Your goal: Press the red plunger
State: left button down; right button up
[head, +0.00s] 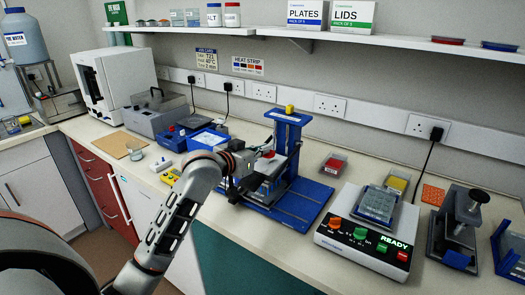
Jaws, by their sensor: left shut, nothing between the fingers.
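A blue stand (284,135) with a yellow knob on top rises from a blue base plate (303,207) in the middle of the bench. A small red part (268,154) shows on its front, above a white and grey block; I cannot tell for sure that it is the red plunger. My left gripper (237,192) is shut and empty, just left of and in front of that block. Its fingers are dark and small, and I cannot tell whether they touch the block. My arm covers part of the bench in front. My right gripper is not in view.
A white device (367,255) with lit buttons and a "READY" display stands to the right. Beyond it is a dark press (459,228) with a black knob. A blue tray box (207,141) and a grey machine (158,111) stand to the left. A shelf (383,38) runs above.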

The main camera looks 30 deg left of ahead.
aim_at(263, 167)
pick_arm(q)
jog(key=shift+f, duration=0.2)
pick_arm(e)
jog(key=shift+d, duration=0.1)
pick_arm(q)
notch_tip(263, 167, down, 2)
jog(key=shift+f, duration=0.25)
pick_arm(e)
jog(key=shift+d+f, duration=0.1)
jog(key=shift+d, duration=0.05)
